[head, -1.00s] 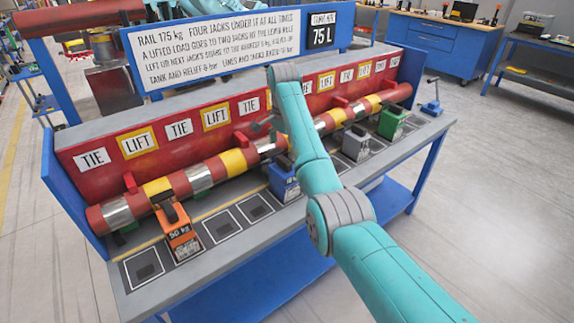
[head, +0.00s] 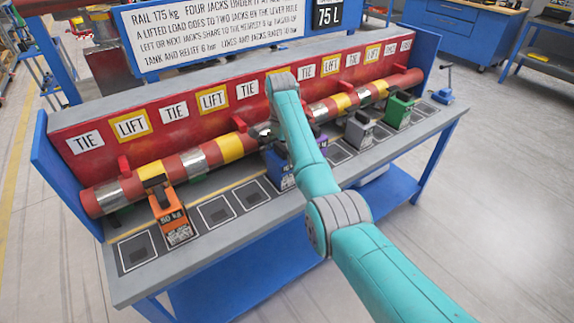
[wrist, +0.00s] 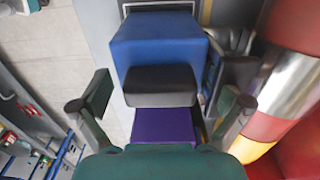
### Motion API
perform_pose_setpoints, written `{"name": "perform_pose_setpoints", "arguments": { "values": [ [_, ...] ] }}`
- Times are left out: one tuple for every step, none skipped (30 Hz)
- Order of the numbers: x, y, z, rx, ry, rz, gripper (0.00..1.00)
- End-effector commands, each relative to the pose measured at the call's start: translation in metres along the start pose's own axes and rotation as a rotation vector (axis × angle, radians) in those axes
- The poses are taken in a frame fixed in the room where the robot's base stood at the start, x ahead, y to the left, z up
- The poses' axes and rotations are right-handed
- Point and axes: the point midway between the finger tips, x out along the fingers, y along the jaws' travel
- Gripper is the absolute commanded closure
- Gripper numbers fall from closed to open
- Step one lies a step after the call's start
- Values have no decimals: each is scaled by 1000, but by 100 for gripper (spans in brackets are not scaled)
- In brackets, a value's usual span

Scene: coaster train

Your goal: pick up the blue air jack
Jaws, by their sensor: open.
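The blue air jack (head: 277,167) stands on the bench's front ledge below the rail, partly hidden by my arm in the head view. In the wrist view the blue jack (wrist: 157,45) lies straight ahead, with a black handle (wrist: 160,84) nearer the camera. My gripper (wrist: 167,98) is open, one finger on each side of the handle, with a gap to each. Nothing is held. In the head view my gripper is mostly hidden behind my arm, just above the blue jack.
A purple jack (wrist: 165,124) is close beside the blue one. The orange jack (head: 172,213), grey jack (head: 359,130) and green jack (head: 400,110) stand along the ledge. The red-banded rail (head: 128,188) runs behind them. Empty marked pads (head: 215,211) lie left of the blue jack.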

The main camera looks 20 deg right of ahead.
Motion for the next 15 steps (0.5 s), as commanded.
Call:
{"name": "perform_pose_setpoints", "arguments": {
  "values": [
    [7, 0, 3, 0, -1, 2, 0],
    [10, 0, 5, 0, 0, 1, 0],
    [13, 0, 6, 1, 0, 1, 0],
    [14, 0, 7, 1, 0, 0, 0],
    [15, 0, 7, 1, 0, 0, 0],
    [15, 0, 8, 2, 0, -1, 0],
    [15, 0, 7, 2, 0, -1, 0],
    [15, 0, 7, 2, 0, -1, 0],
    [15, 0, 7, 2, 0, -1, 0],
    [15, 0, 7, 2, 0, -1, 0],
    [15, 0, 7, 2, 0, -1, 5],
    [15, 0, 7, 2, 0, -1, 15],
    [15, 0, 7, 2, 0, 0, 22],
    [15, 0, 7, 2, 0, 0, 30],
    [15, 0, 7, 2, 0, 0, 40]
  ]
}}
